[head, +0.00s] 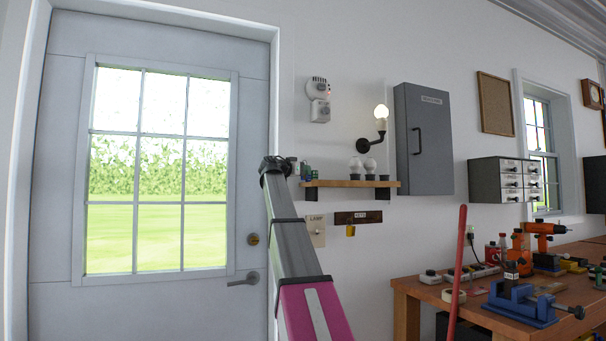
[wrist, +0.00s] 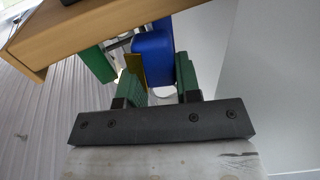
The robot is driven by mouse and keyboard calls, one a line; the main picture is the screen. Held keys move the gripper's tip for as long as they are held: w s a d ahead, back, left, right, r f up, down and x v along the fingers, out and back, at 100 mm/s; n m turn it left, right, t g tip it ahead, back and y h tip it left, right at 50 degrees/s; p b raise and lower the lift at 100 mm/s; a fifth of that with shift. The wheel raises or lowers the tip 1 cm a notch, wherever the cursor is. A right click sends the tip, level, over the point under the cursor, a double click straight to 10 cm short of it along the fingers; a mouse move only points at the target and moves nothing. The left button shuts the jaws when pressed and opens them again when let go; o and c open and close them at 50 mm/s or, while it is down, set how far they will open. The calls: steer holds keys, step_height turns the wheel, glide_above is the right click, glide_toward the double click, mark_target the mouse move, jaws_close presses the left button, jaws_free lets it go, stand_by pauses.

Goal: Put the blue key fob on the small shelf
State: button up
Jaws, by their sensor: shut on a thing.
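The blue key fob (wrist: 153,58) is between the green fingers of my gripper (wrist: 159,70) in the wrist view, with a gold-coloured piece beside it. My gripper is shut on the fob. In the head view my gripper (head: 304,171) is at the left end of the small wooden shelf (head: 345,184), partly hidden by my arm. The shelf also shows in the wrist view (wrist: 85,27) at upper left, close beside the fingers. I cannot tell whether the fob touches it.
Two rounded, clear-topped items (head: 362,167) stand on the shelf's middle and right; a lit wall lamp (head: 380,118) is above. Below are a key board (head: 371,217) and a switch plate (head: 315,231). A grey cabinet (head: 423,140) hangs right, above a cluttered workbench (head: 408,288).

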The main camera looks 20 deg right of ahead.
steer(key=shift+f, duration=0.35)
steer(key=o, duration=0.9)
steer(key=shift+r, duration=0.1)
steer(key=v, duration=1.2)
